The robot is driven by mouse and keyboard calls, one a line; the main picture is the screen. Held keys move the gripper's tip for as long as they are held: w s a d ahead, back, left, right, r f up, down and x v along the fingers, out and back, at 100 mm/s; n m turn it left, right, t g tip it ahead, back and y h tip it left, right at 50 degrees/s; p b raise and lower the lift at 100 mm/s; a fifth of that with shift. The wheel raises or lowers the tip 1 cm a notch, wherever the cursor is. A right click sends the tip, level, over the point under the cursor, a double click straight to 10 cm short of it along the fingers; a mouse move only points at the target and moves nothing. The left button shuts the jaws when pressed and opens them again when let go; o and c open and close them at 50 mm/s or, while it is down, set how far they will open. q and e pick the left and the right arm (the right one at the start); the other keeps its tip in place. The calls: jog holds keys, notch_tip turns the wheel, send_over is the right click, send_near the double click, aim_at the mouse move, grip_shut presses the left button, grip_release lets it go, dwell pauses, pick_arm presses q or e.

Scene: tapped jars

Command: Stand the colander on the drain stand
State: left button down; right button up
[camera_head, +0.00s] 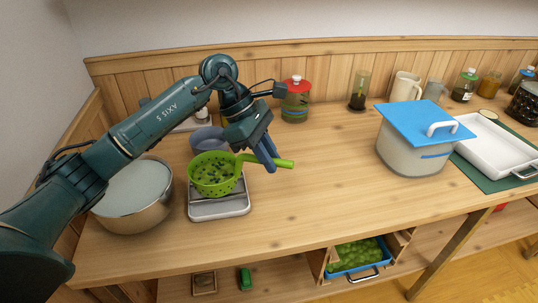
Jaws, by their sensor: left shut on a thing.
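A bright green colander (214,176) with dark pieces inside is at the left of the counter. It appears upright, over a grey, flat stand (220,208) that I take for the drain stand. I cannot tell whether the colander's base touches the stand, because the bowl hides much of its top. My left gripper (268,164) is shut on the colander's green handle, which points right and sticks out past the fingers. My right gripper is not in view.
A large pot (134,196) stands close left of the colander and a blue bowl (204,138) close behind. A red-lidded jar (296,100) stands at the back. A blue-lidded pot (412,155) is to the right. The counter's middle is clear.

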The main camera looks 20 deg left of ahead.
pick_arm(q)
jog(key=shift+f+b, duration=0.4)
jog(key=shift+f, duration=0.05)
dwell(0.3)
jog(key=c, duration=1.3)
grip_release()
jog(key=shift+r, duration=0.15)
jog(key=shift+p+v, duration=1.7)
jog(key=shift+v, duration=2.15)
jog(key=shift+a, duration=0.1)
